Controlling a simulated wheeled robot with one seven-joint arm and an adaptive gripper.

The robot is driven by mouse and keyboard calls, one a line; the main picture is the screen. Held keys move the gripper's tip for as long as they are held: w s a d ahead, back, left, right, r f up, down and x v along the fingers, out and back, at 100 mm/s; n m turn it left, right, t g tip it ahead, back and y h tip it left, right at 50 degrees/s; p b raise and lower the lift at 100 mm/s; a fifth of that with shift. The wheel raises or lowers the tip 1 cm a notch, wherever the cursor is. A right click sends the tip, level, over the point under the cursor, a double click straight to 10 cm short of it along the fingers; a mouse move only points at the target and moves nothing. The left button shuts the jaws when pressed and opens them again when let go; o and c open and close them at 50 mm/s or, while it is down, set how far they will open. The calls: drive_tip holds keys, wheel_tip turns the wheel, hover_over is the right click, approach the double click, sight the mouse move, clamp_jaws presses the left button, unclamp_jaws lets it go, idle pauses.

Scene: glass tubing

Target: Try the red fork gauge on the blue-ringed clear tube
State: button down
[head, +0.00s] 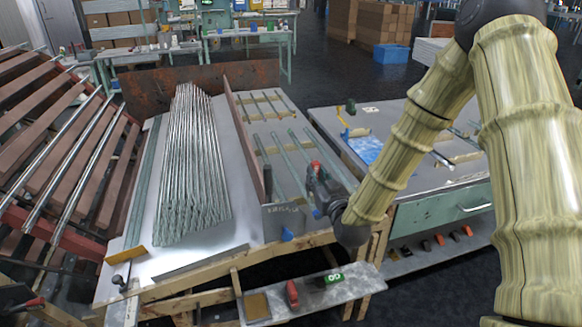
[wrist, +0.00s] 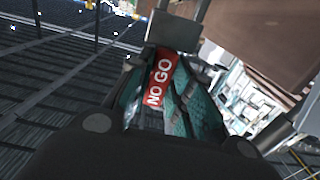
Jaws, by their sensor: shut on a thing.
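My gripper (head: 318,180) is over the right part of the near table, by the rack of separate clear tubes (head: 294,150). It is shut on the red fork gauge (head: 316,167), whose red top shows above the fingers. In the wrist view the gauge (wrist: 161,77) shows its white "NO GO" lettering, between teal finger pads. The fork's prongs are not clear. I cannot tell which tube bears a blue ring; small blue spots show near the gripper and below the grey plate. I cannot tell whether the gauge touches a tube.
An upright grey plate (head: 284,221) stands at the table's front, left of my gripper. A rusty divider (head: 246,135) separates the rack from a big tube bundle (head: 188,170). A low shelf (head: 352,287) holds a green-marked gauge (head: 333,279) and a red item (head: 292,293).

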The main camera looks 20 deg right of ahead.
sight(316, 166)
drive_tip(key=shift+r+p, duration=0.8)
drive_tip(key=shift+r, duration=0.65)
drive_tip(key=shift+r, duration=0.15)
